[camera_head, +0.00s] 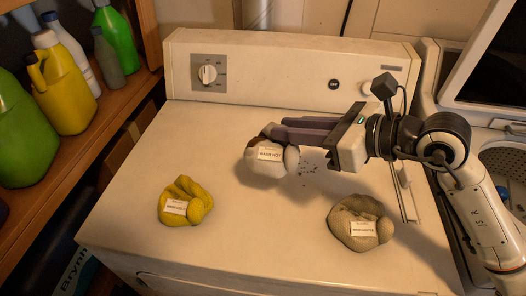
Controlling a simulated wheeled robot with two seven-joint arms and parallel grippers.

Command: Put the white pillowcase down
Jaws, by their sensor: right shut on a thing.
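The white pillowcase (262,168) is a crumpled bundle with a small label and a brownish patch at its upper left. It is at the middle of the dryer top. My right gripper (276,136) comes in from the right with its dark fingers shut on the bundle's upper side. A shadow shows under the bundle; I cannot tell whether it touches the surface. My left gripper is not in view.
A yellow bundle (181,205) with a label lies front left on the white dryer top (270,240). A grey-beige bundle (352,215) lies front right. Dark specks (309,168) lie right of the pillowcase. Bottles (65,85) stand on the left shelf. The surface between the bundles is clear.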

